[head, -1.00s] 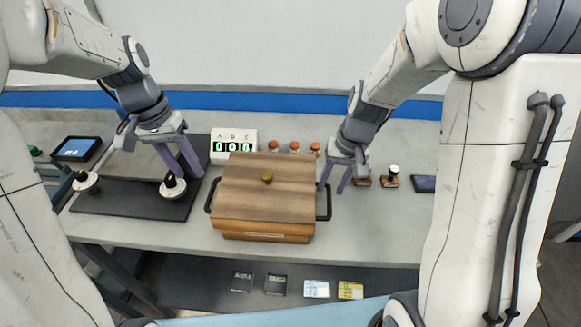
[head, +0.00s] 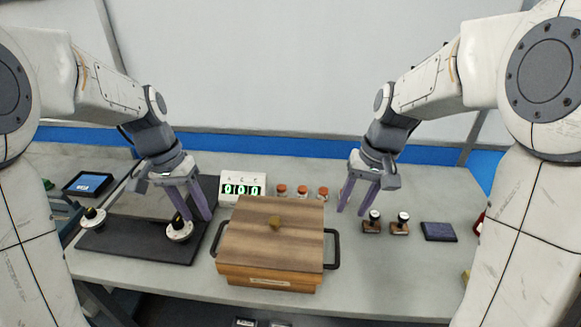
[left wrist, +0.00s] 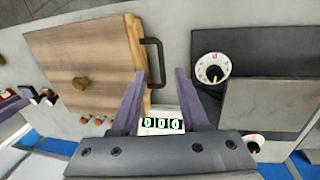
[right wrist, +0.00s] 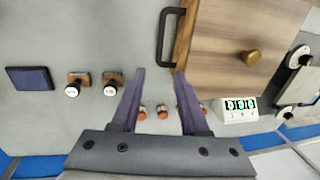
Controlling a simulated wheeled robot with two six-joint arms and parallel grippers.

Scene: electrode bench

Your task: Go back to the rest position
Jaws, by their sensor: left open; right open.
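My left gripper (head: 199,217) is open and empty, above the bench between the right knob of the dark plate and the counter. In the left wrist view its fingers (left wrist: 160,78) are apart with nothing between them. My right gripper (head: 351,212) is open and empty, above the bench to the right of the wooden box (head: 268,283). In the right wrist view its fingers (right wrist: 158,75) are spread, with orange-capped vials (right wrist: 163,111) showing beyond them. The box has its wooden lid on, with a brass knob (head: 275,222) on top and dark side handles.
A counter (head: 240,178) reading 000 stands behind the box. A dark plate (head: 140,240) with two knobs lies at left, near a tablet (head: 88,184). Two stamps (head: 372,226) and a dark blue pad (head: 438,232) lie at right. The bench's front right is clear.

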